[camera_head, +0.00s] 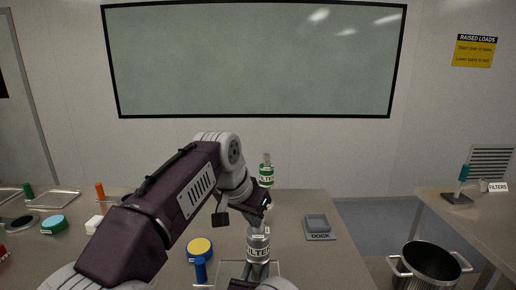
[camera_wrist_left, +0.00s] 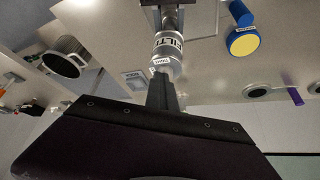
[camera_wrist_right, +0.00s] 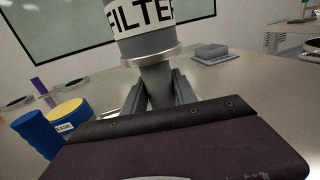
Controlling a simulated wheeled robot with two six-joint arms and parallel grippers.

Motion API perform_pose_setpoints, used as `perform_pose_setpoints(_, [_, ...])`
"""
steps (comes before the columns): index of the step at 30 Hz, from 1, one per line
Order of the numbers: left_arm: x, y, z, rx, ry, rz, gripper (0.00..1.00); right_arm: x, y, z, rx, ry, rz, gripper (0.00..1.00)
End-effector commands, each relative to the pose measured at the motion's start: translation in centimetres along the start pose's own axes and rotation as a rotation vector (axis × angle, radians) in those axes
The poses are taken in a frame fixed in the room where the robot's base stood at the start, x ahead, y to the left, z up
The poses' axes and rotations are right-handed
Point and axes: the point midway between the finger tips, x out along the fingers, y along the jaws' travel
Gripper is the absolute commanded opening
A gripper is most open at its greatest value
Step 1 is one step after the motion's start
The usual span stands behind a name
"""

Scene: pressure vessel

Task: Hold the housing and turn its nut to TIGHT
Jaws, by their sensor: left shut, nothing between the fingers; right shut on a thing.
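The grey housing (camera_head: 258,246) with a white FILTER label stands upright near the front middle of the table. In the right wrist view its label and collar (camera_wrist_right: 150,52) show above the fingers. My right gripper (camera_wrist_right: 158,92) is shut on the narrower lower part of the housing. My left gripper (camera_head: 266,206) is shut and empty, just above the housing's top. In the left wrist view the closed fingers (camera_wrist_left: 162,92) point at the top end of the housing (camera_wrist_left: 168,52), where a small white tag shows. I cannot make out the nut's setting.
A grey dock (camera_head: 319,226) lies right of the housing. A blue and yellow grease container (camera_head: 200,248) stands to its left. A steel pot (camera_head: 430,266) is by the right-hand table.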

Motion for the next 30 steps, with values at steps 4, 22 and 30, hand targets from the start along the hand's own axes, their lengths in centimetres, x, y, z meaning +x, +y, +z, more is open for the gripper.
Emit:
perform_pose_setpoints(4, [0.0,-0.3,0.0,-0.001,0.002,-0.002,0.00,0.0,0.0,0.0,0.000,0.000,0.001,0.00])
perform_pose_setpoints(22, [0.0,-2.0,0.0,-0.001,0.002,-0.001,0.00,0.0,0.0,0.0,0.000,0.000,0.000,0.00])
perform_pose_setpoints(30, [0.0,-2.3,-0.1,0.000,0.003,-0.001,0.00,0.0,0.0,0.0,0.000,0.000,0.001,0.00])
